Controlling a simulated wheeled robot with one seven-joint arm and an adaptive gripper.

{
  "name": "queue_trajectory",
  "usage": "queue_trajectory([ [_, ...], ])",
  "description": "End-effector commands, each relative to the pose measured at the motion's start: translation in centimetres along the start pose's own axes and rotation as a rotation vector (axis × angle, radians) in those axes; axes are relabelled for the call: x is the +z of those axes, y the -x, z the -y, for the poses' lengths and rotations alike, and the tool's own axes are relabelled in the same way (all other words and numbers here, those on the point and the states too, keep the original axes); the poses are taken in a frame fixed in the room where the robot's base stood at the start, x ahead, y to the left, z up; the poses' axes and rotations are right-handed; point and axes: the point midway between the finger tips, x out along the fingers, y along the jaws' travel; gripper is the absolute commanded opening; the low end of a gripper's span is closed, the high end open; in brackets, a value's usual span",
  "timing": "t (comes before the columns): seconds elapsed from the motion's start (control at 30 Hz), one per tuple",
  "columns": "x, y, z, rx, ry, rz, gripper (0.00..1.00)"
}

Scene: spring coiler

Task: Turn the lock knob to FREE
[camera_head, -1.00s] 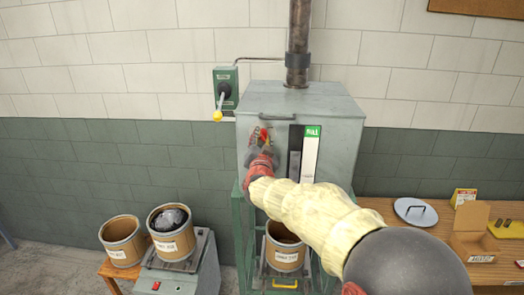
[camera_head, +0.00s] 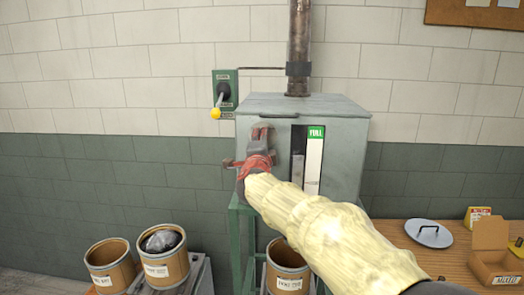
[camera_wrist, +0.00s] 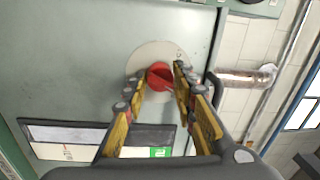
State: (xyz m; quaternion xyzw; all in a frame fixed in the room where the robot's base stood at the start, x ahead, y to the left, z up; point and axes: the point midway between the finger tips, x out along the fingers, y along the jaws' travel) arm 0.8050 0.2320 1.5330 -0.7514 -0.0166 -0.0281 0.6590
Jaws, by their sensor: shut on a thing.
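The lock knob (camera_wrist: 160,76) is red and sits on a pale round plate (camera_wrist: 144,56) on the front of a grey metal cabinet (camera_head: 338,150). My gripper (camera_wrist: 159,79) is shut on the knob, with one finger on each side of it in the wrist view. In the head view my gripper (camera_head: 258,140) is at the upper left of the cabinet's front and mostly hides the knob. Any marks on the plate are too small to read, so I cannot tell the knob's setting.
A gauge window (camera_head: 305,160) with a green FULL label is right of my gripper. A wall lever (camera_head: 217,105) with a yellow ball is at upper left. Several drums stand below, one (camera_head: 287,272) under the cabinet. A table (camera_head: 395,232) at right holds a lid and boxes.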

Motion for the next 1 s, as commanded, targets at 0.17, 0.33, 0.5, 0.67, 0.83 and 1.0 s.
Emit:
queue_trajectory([
  [0.17, 0.08, -0.01, -0.47, 0.0, -0.137, -0.01, 0.02],
  [0.33, 0.1, -0.01, -0.4, -0.001, -0.235, -0.016, 0.02],
  [0.5, 0.12, -0.03, -0.36, -0.001, -0.299, -0.021, 0.02],
  [0.67, 0.13, -0.04, -0.32, -0.001, -0.33, -0.023, 0.02],
  [0.83, 0.12, -0.05, -0.31, 0.0, -0.341, -0.023, 0.02],
  [1.0, 0.12, -0.05, -0.32, 0.0, -0.341, -0.023, 0.02],
])
